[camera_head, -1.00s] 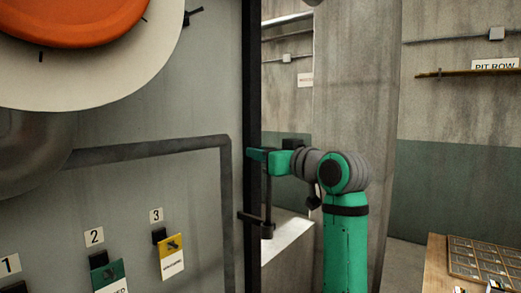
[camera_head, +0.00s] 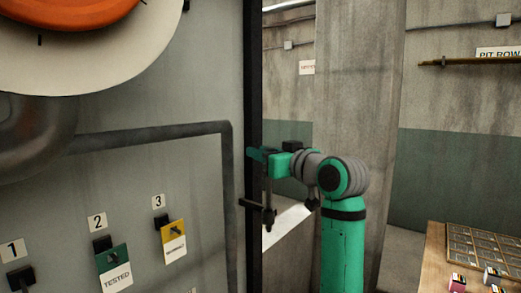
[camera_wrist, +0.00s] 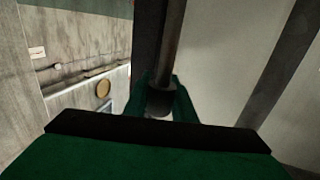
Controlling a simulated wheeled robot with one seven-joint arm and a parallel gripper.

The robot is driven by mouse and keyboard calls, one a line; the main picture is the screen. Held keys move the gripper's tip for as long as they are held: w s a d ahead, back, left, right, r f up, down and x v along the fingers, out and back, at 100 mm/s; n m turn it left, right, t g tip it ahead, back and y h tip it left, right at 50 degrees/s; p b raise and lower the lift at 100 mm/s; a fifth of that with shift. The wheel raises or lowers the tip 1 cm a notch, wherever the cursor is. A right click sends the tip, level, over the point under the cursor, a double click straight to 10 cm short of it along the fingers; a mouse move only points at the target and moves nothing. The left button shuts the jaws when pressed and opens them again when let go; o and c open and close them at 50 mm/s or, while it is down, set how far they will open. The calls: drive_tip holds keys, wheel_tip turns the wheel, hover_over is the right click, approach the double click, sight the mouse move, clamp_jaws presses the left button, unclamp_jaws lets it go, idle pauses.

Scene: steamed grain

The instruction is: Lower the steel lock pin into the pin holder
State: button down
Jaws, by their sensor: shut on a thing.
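My gripper (camera_head: 259,155) is at the dark upright edge of the grey panel (camera_head: 190,95), with its jaws partly hidden there. In the wrist view my gripper (camera_wrist: 162,98) has its two green fingers closed around a dark round rod, the steel lock pin (camera_wrist: 172,45). In the head view the pin (camera_head: 268,190) hangs upright below the wrist. A dark bracket (camera_head: 256,206) sticks out at the panel edge around the pin's lower part and looks like the pin holder. Whether the pin's tip sits inside it I cannot tell.
Numbered hooks on the panel carry a green tag (camera_head: 113,268) and a yellow-topped tag (camera_head: 174,240). A large orange and cream disc (camera_head: 120,60) is at upper left. A concrete pillar (camera_head: 355,90) stands behind my arm. A wooden table with a gridded tray (camera_head: 480,250) is at lower right.

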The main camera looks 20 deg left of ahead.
sight(267, 200)
drive_tip(key=shift+f, duration=6)
drive_tip(key=c, duration=1.4)
unclamp_jaws()
drive_tip(key=v, duration=1)
drive_tip(key=shift+s+d, duration=0.25)
drive_tip(key=shift+s, duration=0.1)
